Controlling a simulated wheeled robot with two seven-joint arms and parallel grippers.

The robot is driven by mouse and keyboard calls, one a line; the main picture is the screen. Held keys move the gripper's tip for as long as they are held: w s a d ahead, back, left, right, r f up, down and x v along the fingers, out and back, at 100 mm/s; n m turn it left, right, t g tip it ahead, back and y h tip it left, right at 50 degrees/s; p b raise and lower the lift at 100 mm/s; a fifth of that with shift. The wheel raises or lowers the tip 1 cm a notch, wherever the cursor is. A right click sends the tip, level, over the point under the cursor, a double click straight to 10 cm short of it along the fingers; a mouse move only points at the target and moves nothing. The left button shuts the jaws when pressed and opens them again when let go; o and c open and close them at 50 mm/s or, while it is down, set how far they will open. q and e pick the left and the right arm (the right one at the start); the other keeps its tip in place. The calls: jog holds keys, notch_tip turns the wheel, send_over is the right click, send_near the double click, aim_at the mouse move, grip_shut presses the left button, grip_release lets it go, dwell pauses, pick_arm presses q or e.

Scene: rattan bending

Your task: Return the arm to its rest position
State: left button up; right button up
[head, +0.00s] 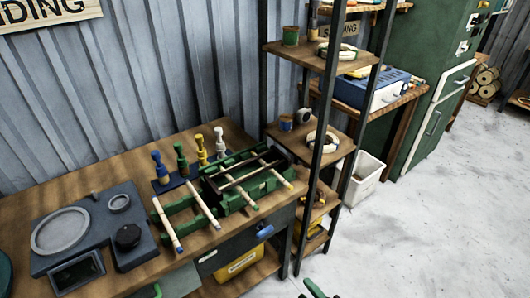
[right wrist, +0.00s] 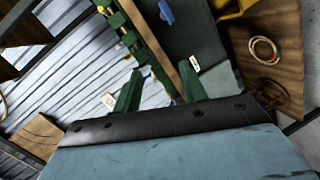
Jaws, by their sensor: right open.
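My right gripper (head: 315,290) shows only as a green fingertip at the bottom edge of the head view, in front of the shelf and away from the workbench. In the right wrist view my right gripper (right wrist: 160,90) has its two green fingers apart, with nothing held between them. My left gripper is not in view. On the wooden workbench (head: 120,175), pale rattan sticks lie on green holders: two on the nearer holder (head: 180,207) and others across the green frame (head: 236,203).
A dark tray (head: 45,262) with round parts sits at the bench's left. Several coloured-handled tools stand in a blue rack (head: 172,184). A tall shelf (head: 312,150) rises right of the bench. A white bin (head: 364,182) stands behind it. The floor (head: 430,230) at the right is clear.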

jog(key=s+d+f+m+g+h, duration=0.3)
jog(key=s+d+f+m, duration=0.3)
jog(key=f, duration=0.4)
jog(key=s+d+f+m+g+h, duration=0.2)
jog(key=s+d+f+m+g, duration=0.15)
jog(key=s+f, duration=0.55)
jog(key=s+d+f+m+g+h, duration=0.1)
jog(key=s+d+f+m+g, duration=0.25)
jog(key=s, duration=0.55)
jog(key=s+d+f+m+g+h, duration=0.15)
jog(key=s+f+m, duration=0.35)
jog(key=s, duration=0.5)
pick_arm(q)
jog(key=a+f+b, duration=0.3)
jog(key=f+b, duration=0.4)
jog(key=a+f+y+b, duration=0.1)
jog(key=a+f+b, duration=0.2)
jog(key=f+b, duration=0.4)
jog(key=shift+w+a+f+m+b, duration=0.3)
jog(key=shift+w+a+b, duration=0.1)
jog(key=shift+b, duration=0.25)
pick_arm(e)
jog(key=w+d+f, duration=0.1)
jog(key=d+f, duration=0.2)
jog(key=f, duration=0.5)
jog(key=w+d+f, duration=0.1)
jog(key=d+f, duration=0.2)
jog(key=f, duration=0.4)
jog(key=shift+f+n+g, duration=0.35)
jog(key=shift+f+n, duration=0.05)
